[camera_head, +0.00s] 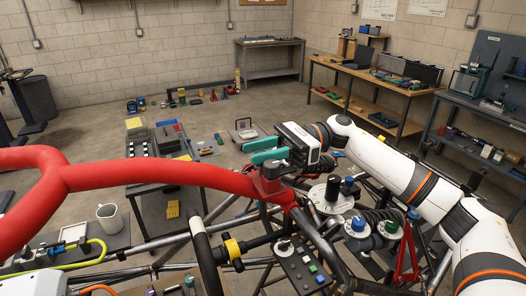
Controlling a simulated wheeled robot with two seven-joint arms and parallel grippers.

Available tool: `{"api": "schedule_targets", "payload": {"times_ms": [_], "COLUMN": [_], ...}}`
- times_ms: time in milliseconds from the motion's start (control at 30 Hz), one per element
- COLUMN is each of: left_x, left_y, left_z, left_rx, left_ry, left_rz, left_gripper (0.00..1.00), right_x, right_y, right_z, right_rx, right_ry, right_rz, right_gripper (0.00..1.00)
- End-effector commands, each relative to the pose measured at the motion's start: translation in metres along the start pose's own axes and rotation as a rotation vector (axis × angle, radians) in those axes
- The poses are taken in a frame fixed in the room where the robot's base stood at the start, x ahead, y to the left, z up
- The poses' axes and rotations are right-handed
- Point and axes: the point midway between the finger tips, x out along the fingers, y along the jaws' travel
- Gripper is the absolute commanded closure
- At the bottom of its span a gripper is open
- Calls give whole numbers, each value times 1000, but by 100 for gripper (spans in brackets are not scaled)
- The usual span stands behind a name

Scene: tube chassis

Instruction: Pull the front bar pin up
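The red padded front bar (150,172) runs across the left and middle of the head view and ends in a red bracket (270,188). A small dark grey piece on top of the bracket, likely the pin (273,170), shows just below my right gripper's fingers; its details are too small to tell. My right gripper (264,149) has two teal fingers pointing left, with a gap between them. It is open, just above the bracket, and nothing shows held. I cannot tell whether a finger touches the pin. My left gripper is not in view.
Chassis tubes and a button box (300,262) lie below the bracket. A dark tube with a yellow clamp (233,249) stands in front. A grey mug (110,218) sits on a side surface at left. Workbenches (365,95) stand behind right; the floor between is partly clear.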

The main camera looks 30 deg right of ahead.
Motion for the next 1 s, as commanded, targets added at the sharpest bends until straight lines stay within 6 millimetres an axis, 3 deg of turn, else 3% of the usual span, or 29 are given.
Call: {"api": "schedule_targets", "payload": {"times_ms": [167, 600, 800, 1000], "left_x": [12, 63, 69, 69], "left_y": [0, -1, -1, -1], "left_z": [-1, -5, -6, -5], "left_rx": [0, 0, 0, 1], "left_ry": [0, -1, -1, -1], "left_rz": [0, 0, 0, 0], "left_gripper": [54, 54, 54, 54], "right_x": [-12, -98, -118, -120], "right_y": [1, 0, 0, -1], "right_z": [5, 4, 0, -1], "right_rx": [0, -3, -2, -1], "right_ry": [-1, 2, 1, 0], "right_rz": [2, 4, 2, 0], "right_gripper": [67, 67, 67, 67]}}
